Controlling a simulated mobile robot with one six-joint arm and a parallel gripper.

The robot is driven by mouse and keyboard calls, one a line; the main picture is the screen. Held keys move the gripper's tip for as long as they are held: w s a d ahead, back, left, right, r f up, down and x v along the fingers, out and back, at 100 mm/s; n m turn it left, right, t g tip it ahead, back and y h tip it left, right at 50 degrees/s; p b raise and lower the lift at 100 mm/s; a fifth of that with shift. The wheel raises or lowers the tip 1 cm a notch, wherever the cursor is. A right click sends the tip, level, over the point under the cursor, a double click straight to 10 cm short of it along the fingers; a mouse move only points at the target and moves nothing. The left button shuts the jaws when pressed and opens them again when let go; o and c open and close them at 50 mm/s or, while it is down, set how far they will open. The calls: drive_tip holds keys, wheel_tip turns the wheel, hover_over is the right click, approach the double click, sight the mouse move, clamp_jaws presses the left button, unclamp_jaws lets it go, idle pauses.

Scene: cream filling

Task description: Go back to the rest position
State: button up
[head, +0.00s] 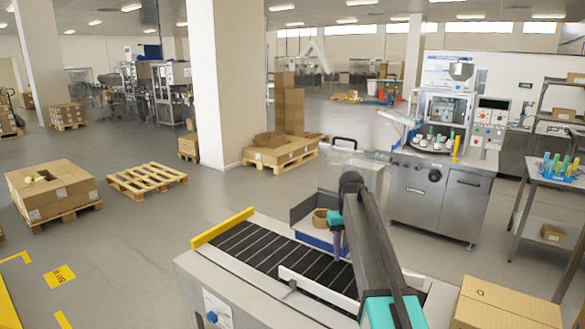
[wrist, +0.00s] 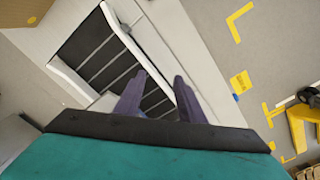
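My gripper (wrist: 160,77) shows in the wrist view with its two dark purple fingers apart and nothing between them. It is above the black slatted conveyor (wrist: 96,55), whose pale side guide also shows. I cannot tell the exact height.
A roll of brown tape (head: 320,218) sits in a tray behind the conveyor. A closed cardboard box (head: 510,308) stands at the lower right. A steel machine (head: 440,195) is behind. A wooden pallet (head: 146,180) lies on the floor, with open floor around it.

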drive_tip(key=s+f+g+b, duration=0.3)
drive_tip(key=s+f+b, duration=0.3)
drive_tip(key=s+f, duration=2)
drive_tip(key=s+f+m+g+b, duration=0.1)
drive_tip(key=s+f+b, duration=0.5)
drive_tip(key=s+f, duration=2.1)
wheel_tip(320, 180, down, 9)
drive_tip(key=shift+s+a+r+m+g, duration=0.2)
drive_tip(key=shift+a+m+g, duration=0.1)
drive_tip(key=shift+g, duration=0.6)
